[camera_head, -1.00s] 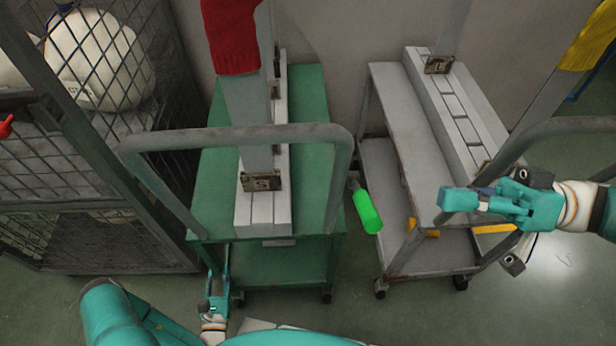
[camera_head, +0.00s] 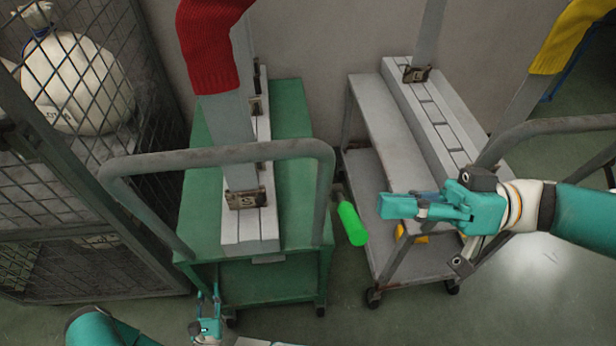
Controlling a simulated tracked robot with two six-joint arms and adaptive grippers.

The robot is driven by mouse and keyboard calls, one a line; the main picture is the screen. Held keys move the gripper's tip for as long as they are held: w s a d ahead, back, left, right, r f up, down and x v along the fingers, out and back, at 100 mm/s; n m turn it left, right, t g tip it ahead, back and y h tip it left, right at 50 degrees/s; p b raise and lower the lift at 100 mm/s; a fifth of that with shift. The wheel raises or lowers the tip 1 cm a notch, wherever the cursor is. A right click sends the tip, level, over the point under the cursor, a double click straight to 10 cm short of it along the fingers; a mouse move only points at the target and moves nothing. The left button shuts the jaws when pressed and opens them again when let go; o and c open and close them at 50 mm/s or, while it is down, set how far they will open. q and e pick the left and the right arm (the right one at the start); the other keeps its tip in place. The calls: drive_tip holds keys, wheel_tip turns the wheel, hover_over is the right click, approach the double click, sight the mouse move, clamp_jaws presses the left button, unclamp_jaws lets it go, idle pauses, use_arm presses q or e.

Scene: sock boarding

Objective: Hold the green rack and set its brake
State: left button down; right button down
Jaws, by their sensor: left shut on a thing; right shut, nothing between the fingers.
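The green rack (camera_head: 296,120) is a green cart with a grey tube handle (camera_head: 215,155) across its near end. A bright green grip (camera_head: 351,223) on a short dark stem, apparently the brake lever, sticks out at its right side, tilted. My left gripper (camera_head: 208,298) is shut on the green rack at its lower near-left edge; the exact contact is small and hard to see. My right gripper (camera_head: 384,206) is shut and empty, just right of the green grip and apparently apart from it, in front of the grey cart.
A grey cart (camera_head: 372,105) with yellow parts (camera_head: 412,232) below stands right of the green rack, with a narrow gap between. A mesh cage (camera_head: 95,175) with white sacks (camera_head: 75,85) is at the left. Red (camera_head: 208,45) and yellow (camera_head: 578,35) socks hang on upright boards.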

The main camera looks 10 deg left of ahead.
drive_tip(key=shift+x, duration=2.1)
drive_tip(key=shift+f, duration=0.1)
wheel_tip(320, 180, down, 10)
drive_tip(key=s+n, duration=0.2)
drive_tip(key=n, duration=0.1)
drive_tip(key=shift+d+r+n+g, duration=0.25)
drive_tip(key=shift+d+n+g, duration=0.05)
drive_tip(key=shift+s+f, duration=0.1)
drive_tip(key=shift+d, duration=0.1)
drive_tip(key=w+r+v, duration=0.1)
drive_tip(key=v, duration=0.8)
drive_tip(key=shift+d, duration=0.3)
